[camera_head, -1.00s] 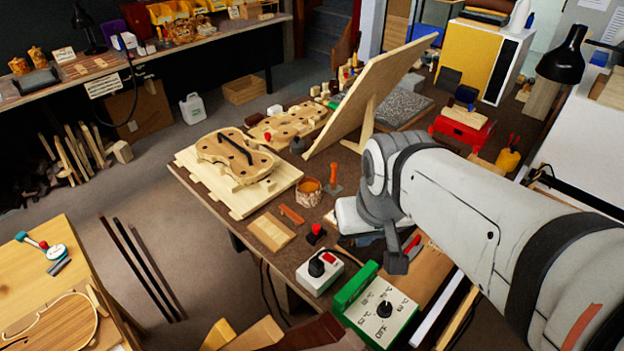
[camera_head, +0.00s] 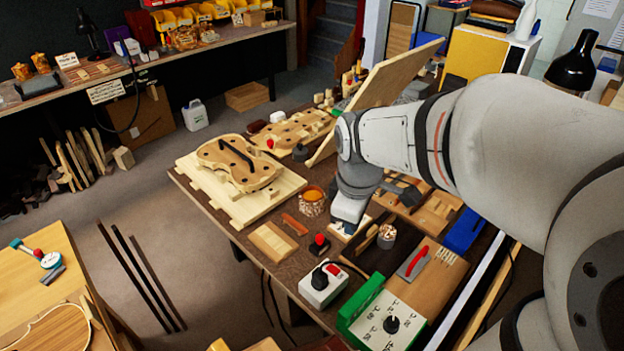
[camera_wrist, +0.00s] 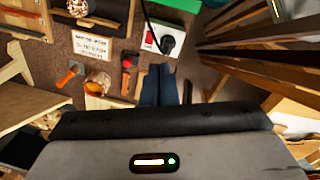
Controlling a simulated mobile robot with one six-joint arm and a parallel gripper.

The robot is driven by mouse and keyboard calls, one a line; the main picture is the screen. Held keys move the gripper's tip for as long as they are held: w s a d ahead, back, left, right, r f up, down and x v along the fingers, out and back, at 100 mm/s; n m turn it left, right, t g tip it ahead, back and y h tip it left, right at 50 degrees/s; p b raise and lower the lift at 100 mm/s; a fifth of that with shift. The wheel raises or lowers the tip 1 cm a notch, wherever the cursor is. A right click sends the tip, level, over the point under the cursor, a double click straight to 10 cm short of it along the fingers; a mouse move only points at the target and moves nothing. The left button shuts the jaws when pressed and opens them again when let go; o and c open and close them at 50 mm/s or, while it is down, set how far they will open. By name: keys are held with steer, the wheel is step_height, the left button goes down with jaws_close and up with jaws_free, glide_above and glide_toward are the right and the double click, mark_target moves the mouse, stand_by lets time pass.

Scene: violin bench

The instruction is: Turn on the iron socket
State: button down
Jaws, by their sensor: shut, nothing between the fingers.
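The iron socket (camera_head: 318,291) is a white box on the front edge of the bench. It has a black plug in it and a red switch (camera_head: 334,270) on its top. It also shows at the top of the wrist view (camera_wrist: 147,45), where the plug and its dark cable cover part of it. My gripper (camera_wrist: 158,68) is shut and empty, its fingers just below the socket in the wrist view and not visibly touching it. In the head view my gripper is over the bench behind the socket, and its fingertips are hard to make out.
A green-sided box with a black dial (camera_head: 391,324) stands right of the socket. A red-topped button (camera_head: 319,240) and a glue pot (camera_head: 313,201) stand behind it. A red-handled tool (camera_head: 416,261) lies to the right. Floor is open left of the bench.

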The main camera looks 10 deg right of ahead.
mark_target(336, 272)
steer(key=w+a+f+n+g+b, duration=0.1)
steer(key=w+f+n+g+b, duration=0.1)
steer(key=w+f+n, duration=0.6)
step_height(336, 272, down, 2)
steer(key=n, duration=0.6)
steer(key=shift+h, duration=0.3)
steer(key=shift+w+f, duration=0.1)
steer(key=f, duration=0.4)
steer(key=s+f, duration=0.1)
steer(key=f, duration=0.4)
steer(key=d+f, duration=0.1)
steer(key=f, duration=0.4)
steer(key=shift+s, duration=0.2)
steer(key=shift+a, duration=0.1)
